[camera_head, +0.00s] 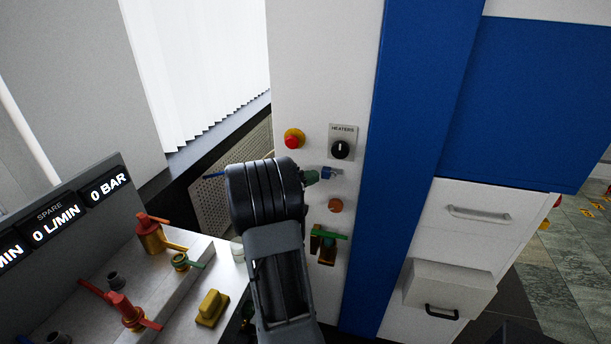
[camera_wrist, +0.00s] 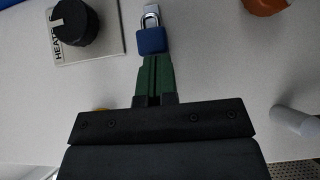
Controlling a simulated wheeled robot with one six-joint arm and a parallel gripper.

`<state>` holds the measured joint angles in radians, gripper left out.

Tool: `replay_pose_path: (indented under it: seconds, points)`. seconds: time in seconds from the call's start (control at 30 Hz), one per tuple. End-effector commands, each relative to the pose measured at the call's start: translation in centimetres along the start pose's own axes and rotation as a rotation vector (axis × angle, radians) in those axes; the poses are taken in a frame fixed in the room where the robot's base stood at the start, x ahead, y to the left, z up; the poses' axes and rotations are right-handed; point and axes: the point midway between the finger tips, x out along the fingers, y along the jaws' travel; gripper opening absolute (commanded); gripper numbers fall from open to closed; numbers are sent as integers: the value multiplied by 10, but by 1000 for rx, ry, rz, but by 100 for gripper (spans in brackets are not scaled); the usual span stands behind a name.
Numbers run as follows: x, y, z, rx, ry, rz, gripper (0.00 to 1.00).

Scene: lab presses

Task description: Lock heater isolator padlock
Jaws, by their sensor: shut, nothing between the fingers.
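The blue padlock (camera_head: 327,173) is on the white press panel, just below the HEATERS switch (camera_head: 341,149) with its black knob. In the wrist view, the padlock (camera_wrist: 151,41) has its silver shackle (camera_wrist: 150,17) at a small pale metal fitting. I cannot tell whether the shackle is fully seated. My gripper (camera_head: 313,176) has its green fingers together and empty, and they also show in the wrist view (camera_wrist: 153,58). The fingertips are right at the end of the padlock body opposite the shackle. I cannot tell whether they touch it.
A red button on a yellow base (camera_head: 293,139) is left of the switch. An orange round part (camera_head: 335,205) and a green-handled valve (camera_head: 325,243) are below the padlock. A bench with red-handled valves (camera_head: 125,310) is at lower left.

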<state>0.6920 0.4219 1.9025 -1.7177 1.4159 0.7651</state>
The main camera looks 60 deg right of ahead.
Motion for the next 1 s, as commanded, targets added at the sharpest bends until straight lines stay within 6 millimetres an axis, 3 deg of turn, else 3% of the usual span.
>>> replay_pose_path:
  seconds: [0.33,0.63,1.0]
  points:
    - [1,0,1,0,0,0,0]
    - [31,-2,31,1,-2,0,0]
    - [34,0,34,-1,-3,0,0]
